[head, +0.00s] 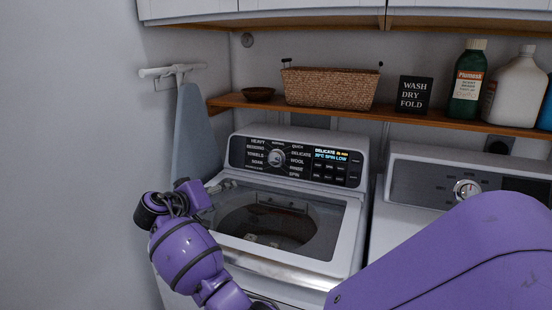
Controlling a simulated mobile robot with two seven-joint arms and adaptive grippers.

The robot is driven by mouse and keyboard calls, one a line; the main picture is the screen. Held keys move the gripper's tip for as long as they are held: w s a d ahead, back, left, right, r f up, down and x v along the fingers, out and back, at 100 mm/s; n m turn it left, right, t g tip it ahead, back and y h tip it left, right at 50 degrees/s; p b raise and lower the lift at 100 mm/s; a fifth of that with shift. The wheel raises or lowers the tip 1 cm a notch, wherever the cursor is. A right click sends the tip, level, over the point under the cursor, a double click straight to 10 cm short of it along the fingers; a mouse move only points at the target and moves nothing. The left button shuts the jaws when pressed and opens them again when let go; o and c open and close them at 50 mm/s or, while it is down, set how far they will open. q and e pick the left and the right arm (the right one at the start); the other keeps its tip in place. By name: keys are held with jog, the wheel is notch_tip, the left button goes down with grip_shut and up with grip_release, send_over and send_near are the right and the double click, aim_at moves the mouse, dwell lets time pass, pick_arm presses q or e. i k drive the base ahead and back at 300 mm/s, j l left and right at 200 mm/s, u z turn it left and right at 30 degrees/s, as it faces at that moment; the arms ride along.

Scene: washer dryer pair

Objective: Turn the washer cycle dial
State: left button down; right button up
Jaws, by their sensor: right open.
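The washer (350,228) stands in the middle of the head view, with a glass lid on top. Its cycle dial (277,158) is a round silver knob on the dark control panel, ringed by cycle names. The lit display (331,156) to its right reads DELICATE, with a temperature and SPIN LOW. My right gripper (219,189) is at the washer's left rear side, left of and below the dial. It is open, small in view, and apart from the dial. My left gripper is out of view.
A dryer (410,165) with its own knob (467,190) stands right. Above is a wooden shelf (400,116) with a basket (330,88), bowl (258,94), sign (414,94) and bottles (467,80). An ironing board (195,135) hangs left. Free space lies before the panel.

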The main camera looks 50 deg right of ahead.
aim_at(275, 158)
jog(key=i+l, duration=0.1)
jog(key=l, duration=1.25)
jog(key=i, duration=0.05)
